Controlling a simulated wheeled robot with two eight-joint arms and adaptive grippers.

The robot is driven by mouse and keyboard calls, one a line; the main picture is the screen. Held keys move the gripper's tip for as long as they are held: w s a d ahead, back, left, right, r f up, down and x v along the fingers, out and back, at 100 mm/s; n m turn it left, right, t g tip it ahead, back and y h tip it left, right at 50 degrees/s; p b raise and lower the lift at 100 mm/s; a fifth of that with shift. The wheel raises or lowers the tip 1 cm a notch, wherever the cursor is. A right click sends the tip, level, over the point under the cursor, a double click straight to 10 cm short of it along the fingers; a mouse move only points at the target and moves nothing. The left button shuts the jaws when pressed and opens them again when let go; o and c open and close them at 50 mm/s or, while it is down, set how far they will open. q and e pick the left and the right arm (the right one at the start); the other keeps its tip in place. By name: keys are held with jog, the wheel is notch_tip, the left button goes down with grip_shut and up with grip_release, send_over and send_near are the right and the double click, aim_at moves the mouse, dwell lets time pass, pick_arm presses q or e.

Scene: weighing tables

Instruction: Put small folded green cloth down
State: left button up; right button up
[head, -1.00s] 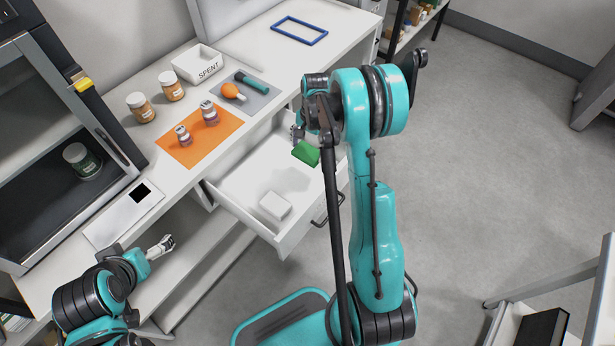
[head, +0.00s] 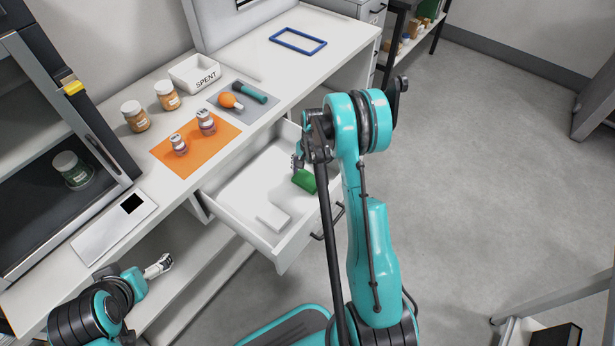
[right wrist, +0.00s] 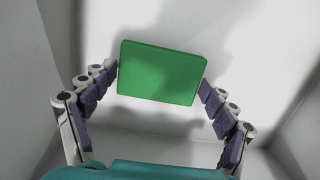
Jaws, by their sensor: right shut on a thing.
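The small folded green cloth (head: 304,181) is between the fingers of my right gripper (head: 299,164), over the right part of the open drawer (head: 289,248). In the right wrist view, the cloth (right wrist: 160,72) is a flat green rectangle held at its two sides by the fingertips of the right gripper (right wrist: 160,84). White drawer surfaces lie behind it, and I cannot tell whether the cloth touches the drawer floor. My left gripper (head: 160,265) is at the lower left, apart from the drawer; its finger opening is too small to judge.
A white folded block (head: 272,218) lies in the drawer near its front. The tabletop above holds an orange mat (head: 181,165) with two small jars, a grey mat (head: 222,106), a white SPENT tray (head: 187,84) and a blue frame (head: 298,33). The drawer's left part is clear.

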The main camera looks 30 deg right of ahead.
jog(key=o, duration=0.9)
jog(key=shift+f, duration=0.1)
jog(key=shift+r, duration=0.2)
notch_tip(320, 180, up, 12)
jog(key=d+f+p, duration=0.1)
jog(key=p, duration=0.4)
notch_tip(320, 180, up, 8)
jog(key=n+t, duration=0.1)
jog(key=n, duration=0.1)
send_over(310, 176)
jog(key=s+a, duration=0.2)
jog(key=a, duration=0.2)
jog(key=shift+s+a+r+n+t+h, duration=0.2)
jog(key=shift+s+a+r+n+t, duration=0.95)
jog(key=shift+s+a+r+n, duration=1.3)
jog(key=shift+s+a+r+n+t+h, duration=0.2)
jog(key=shift+s+a+r+n+t, duration=1.35)
jog(key=shift+s, duration=1.85)
jog(key=shift+s+a+r+n+t+h, duration=0.2)
jog(key=shift+s+a+r+n+t, duration=0.5)
jog(key=shift+s+a+r+n, duration=1.45)
